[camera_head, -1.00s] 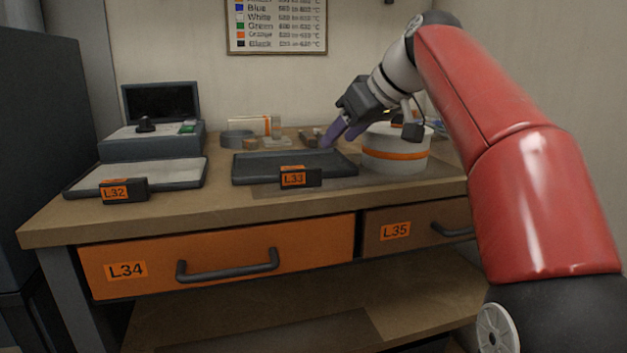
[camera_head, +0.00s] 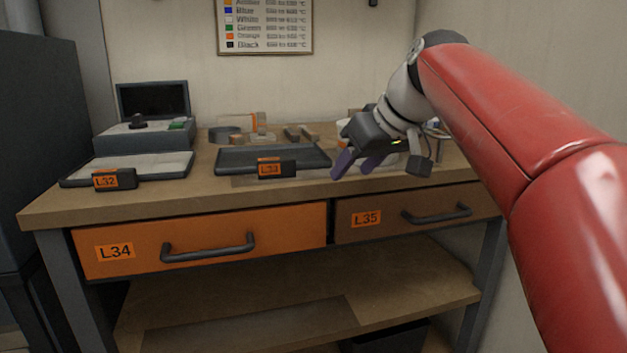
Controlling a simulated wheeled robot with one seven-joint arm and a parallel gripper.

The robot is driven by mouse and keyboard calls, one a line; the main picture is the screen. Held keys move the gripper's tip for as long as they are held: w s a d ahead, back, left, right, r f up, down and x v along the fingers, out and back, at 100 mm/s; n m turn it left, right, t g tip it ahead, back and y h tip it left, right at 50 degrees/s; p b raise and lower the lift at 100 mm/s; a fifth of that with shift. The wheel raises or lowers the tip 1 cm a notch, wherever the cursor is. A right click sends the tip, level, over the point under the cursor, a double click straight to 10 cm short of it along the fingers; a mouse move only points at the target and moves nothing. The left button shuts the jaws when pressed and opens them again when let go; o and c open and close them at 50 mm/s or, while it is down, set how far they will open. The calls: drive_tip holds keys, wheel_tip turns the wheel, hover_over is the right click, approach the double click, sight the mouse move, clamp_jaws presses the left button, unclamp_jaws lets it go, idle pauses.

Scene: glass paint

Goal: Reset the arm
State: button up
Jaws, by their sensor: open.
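My red arm (camera_head: 500,120) reaches in from the right. My gripper (camera_head: 355,168), dark with purple fingers, points down and to the left. Its two fingers are apart, with nothing seen between them. It hangs over the right part of the bench (camera_head: 215,193), just right of the dark tray L33 (camera_head: 228,159). A pale round container behind the gripper is mostly hidden by it. I cannot tell how far apart they are.
A light tray L32 (camera_head: 150,168) and a grey device with a screen (camera_head: 152,98) stand at the left. Small items lie along the back. Below are the orange drawer L34 (camera_head: 285,230) and brown drawer L35 (camera_head: 390,228), both shut. A dark cabinet (camera_head: 45,130) stands far left.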

drive_tip(key=s+d+f+m+h, duration=0.2)
drive_tip(key=s+d+f+m, duration=0.1)
drive_tip(key=s+f, duration=0.8)
drive_tip(key=s+d+f+m+h, duration=0.2)
drive_tip(key=s+d+f, duration=0.3)
drive_tip(key=s+f, duration=0.7)
wheel_tip(320, 180, down, 4)
drive_tip(key=shift+s+d+r+m+g+h, duration=0.15)
drive_tip(key=shift+s+m+g+h, duration=0.2)
drive_tip(key=shift+m, duration=0.35)
drive_tip(key=shift+w, duration=0.1)
